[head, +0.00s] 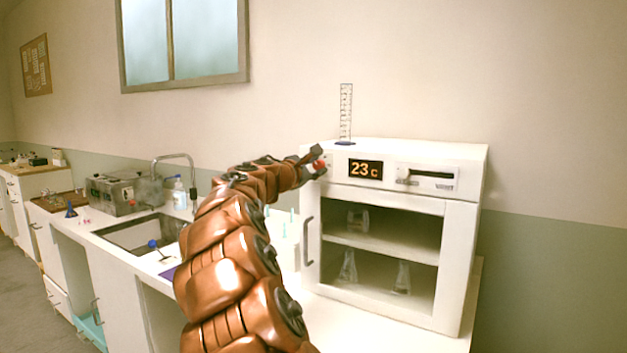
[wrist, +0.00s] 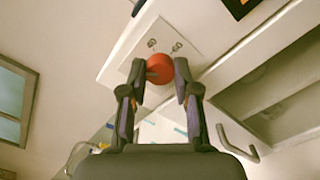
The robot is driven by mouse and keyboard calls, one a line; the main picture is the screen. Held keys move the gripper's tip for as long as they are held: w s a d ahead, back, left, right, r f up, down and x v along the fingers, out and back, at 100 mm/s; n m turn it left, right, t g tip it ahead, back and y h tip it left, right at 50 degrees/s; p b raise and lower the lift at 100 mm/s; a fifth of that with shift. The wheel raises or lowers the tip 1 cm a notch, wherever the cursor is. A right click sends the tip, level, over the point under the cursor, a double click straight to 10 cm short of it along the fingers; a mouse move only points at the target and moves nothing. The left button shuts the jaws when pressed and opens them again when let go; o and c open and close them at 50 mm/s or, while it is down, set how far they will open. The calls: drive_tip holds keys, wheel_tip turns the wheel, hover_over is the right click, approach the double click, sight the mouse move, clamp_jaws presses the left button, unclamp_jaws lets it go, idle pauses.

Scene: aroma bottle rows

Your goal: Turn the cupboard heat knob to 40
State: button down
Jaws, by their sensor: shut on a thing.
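The white cupboard (head: 385,200) stands on the counter at the right in the head view. Its display (head: 365,170) reads 23 C in orange digits. The red heat knob (wrist: 160,68) is on the cupboard's front panel, left of the display; it also shows in the head view (head: 320,165), partly covered by my gripper. My gripper (wrist: 160,72) is shut on the knob, with one finger on each side of it. Small markings (wrist: 165,45) show on the panel beside the knob; I cannot read them. The knob's pointer position is hidden or too small to tell.
A measuring cylinder (head: 345,112) stands on top of the cupboard. The cupboard door has a handle (head: 308,241), and glassware (head: 403,278) shows inside. A sink (head: 140,236) and a grey bath (head: 125,194) are on the counter to the left.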

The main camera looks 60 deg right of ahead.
drive_tip(key=m+b, duration=0.4)
drive_tip(key=b, duration=0.1)
drive_tip(key=shift+f+m, duration=0.3)
drive_tip(key=m+b, duration=0.3)
drive_tip(key=shift+m+b, duration=0.3)
drive_tip(key=shift+b, duration=0.1)
drive_tip(key=m+b, duration=0.2)
drive_tip(key=m, duration=0.1)
drive_tip(key=shift+r+b, duration=0.15)
drive_tip(key=shift+b, duration=0.2)
drive_tip(key=shift+r+m+b, duration=0.1)
drive_tip(key=shift+m+b, duration=0.2)
drive_tip(key=shift+m, duration=0.2)
drive_tip(key=c, duration=0.8)
unclamp_jaws()
drive_tip(key=shift+c, duration=0.2)
